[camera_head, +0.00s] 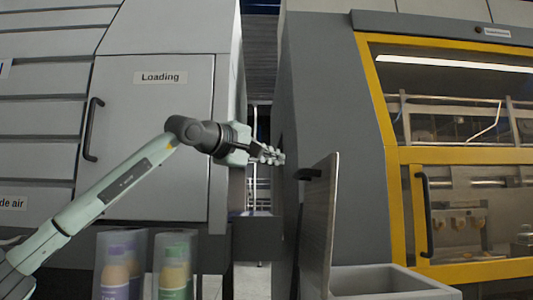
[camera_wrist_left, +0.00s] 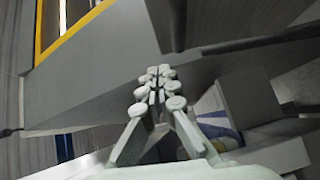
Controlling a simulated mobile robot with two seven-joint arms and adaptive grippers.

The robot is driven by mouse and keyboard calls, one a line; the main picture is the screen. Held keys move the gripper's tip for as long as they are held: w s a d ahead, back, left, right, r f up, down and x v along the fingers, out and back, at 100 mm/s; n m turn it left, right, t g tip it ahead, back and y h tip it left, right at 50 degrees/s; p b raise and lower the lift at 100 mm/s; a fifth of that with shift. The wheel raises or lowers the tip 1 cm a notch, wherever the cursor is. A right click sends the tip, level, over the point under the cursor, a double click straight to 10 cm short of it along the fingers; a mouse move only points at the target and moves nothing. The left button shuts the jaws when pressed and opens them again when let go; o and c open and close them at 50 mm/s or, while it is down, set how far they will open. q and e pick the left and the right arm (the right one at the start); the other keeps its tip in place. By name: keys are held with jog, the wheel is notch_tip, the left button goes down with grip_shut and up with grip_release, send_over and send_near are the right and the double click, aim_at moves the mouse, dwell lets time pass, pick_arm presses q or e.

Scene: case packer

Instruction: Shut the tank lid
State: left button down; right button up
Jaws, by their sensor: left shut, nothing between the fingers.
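The tank lid (camera_head: 321,225) is a flat grey panel that stands upright, open, at the left side of the grey tank (camera_head: 395,284). A black handle (camera_head: 307,174) sticks out to the left near its top. My left gripper (camera_head: 279,158) is shut and empty, up and to the left of the handle, apart from it in the picture. In the left wrist view the closed fingers (camera_wrist_left: 155,88) point at a grey surface. Whether the dark panel at the top of that view is the lid, I cannot tell. My right gripper is not in view.
A grey cabinet with a "Loading" door (camera_head: 150,135) stands on the left. A grey machine with a yellow-framed window (camera_head: 395,120) stands on the right. A narrow gap separates them, with a dark box (camera_head: 257,240) low in it. Bottles (camera_head: 174,268) stand at the lower left.

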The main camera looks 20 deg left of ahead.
pick_arm(q)
jog(key=w+d, duration=0.4)
jog(key=w, duration=0.1)
jog(key=shift+w+d+f+p, duration=0.1)
jog(key=shift+d+f+p, duration=0.15)
jog(key=shift+f+p, duration=0.1)
jog(key=shift+w+d, duration=0.2)
jog(key=shift+d, duration=0.15)
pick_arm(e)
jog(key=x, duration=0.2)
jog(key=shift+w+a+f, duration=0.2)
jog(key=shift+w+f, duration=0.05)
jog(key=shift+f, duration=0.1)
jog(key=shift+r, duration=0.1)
